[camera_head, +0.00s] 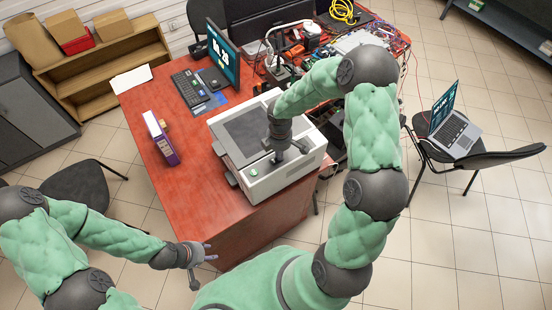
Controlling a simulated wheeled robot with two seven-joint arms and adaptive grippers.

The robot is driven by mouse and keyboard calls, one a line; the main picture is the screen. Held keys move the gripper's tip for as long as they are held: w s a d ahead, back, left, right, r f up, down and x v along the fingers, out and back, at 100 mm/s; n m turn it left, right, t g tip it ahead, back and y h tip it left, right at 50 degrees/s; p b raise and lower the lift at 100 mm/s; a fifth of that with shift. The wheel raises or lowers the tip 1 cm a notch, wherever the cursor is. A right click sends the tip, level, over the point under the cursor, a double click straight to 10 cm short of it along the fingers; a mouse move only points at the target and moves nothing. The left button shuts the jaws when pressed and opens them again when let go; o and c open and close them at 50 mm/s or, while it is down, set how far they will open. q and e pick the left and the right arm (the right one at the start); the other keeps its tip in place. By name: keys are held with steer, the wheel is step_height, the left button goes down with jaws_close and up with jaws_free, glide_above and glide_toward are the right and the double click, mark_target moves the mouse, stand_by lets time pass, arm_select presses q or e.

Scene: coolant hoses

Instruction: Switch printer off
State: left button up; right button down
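The printer (262,185) is a pale grey box with a dark top panel, standing on the red desk near its front right edge. A small green mark (253,172) shows on its front left top.
A purple and white box (160,139) stands on the desk left of the printer. A keyboard (190,92) and monitor (223,55) are behind it. Electronics and cables clutter the back right. A laptop (454,134) rests on a chair at right. The desk's front left is clear.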

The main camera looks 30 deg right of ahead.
steer(key=shift+r+p, duration=2.45)
steer(key=shift+r, duration=0.95)
